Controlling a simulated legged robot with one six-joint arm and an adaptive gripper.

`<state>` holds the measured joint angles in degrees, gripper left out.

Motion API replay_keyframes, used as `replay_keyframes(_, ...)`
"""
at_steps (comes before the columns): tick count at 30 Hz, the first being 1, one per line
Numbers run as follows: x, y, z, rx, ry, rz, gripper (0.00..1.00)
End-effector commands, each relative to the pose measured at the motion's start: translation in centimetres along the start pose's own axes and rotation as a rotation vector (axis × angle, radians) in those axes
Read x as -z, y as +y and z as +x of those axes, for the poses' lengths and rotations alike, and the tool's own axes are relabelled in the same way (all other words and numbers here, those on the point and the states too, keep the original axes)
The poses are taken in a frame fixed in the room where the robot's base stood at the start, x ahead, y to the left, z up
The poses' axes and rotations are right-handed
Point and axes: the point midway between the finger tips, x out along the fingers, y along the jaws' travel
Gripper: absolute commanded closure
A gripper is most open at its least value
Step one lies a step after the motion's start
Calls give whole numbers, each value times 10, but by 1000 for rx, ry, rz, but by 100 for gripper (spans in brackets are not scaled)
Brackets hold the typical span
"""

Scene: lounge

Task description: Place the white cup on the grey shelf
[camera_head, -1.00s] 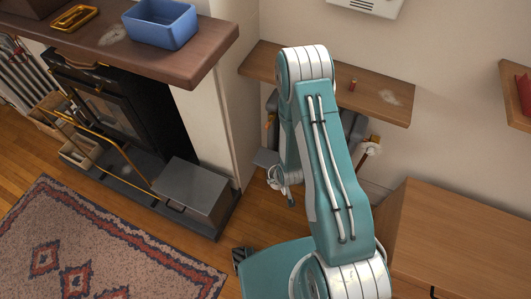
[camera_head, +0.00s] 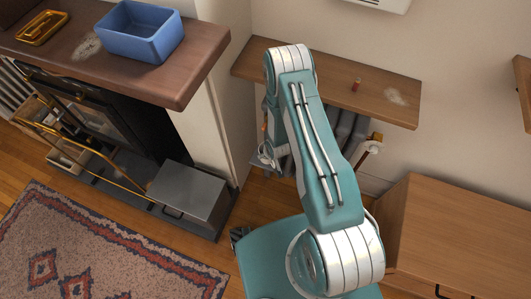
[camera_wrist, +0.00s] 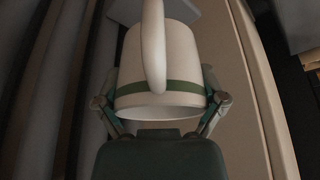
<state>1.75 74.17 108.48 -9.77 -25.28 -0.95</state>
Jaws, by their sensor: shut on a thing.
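The white cup (camera_wrist: 178,58) has a green band and its handle faces the wrist camera. My gripper (camera_wrist: 160,88) is shut on it, with a finger on each side. A pale grey flat surface (camera_wrist: 125,10) shows behind the cup at the top of the wrist view. It may be the grey shelf; I cannot tell whether the cup touches it.
A brown wooden shelf (camera_head: 300,82) runs along the wall above a grey radiator (camera_head: 350,130). A mantel (camera_head: 190,75) with a blue bin (camera_head: 140,35) stands left, above a fireplace and a grey box (camera_head: 188,192). A wooden cabinet (camera_head: 450,225) stands right.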

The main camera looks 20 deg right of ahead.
Motion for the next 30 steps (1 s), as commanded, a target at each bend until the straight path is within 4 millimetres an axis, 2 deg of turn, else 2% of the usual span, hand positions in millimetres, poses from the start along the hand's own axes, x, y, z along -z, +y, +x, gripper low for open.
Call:
replay_keyframes(6, 13, 6, 44, 0, 1, 0, 69)
replay_keyframes(16, 22, 11, 75, 0, 1, 0, 69)
replay_keyframes(21, 12, 10, 98, 1, -1, 0, 69)
replay_keyframes(30, 11, 10, 102, 0, 1, 0, 69)
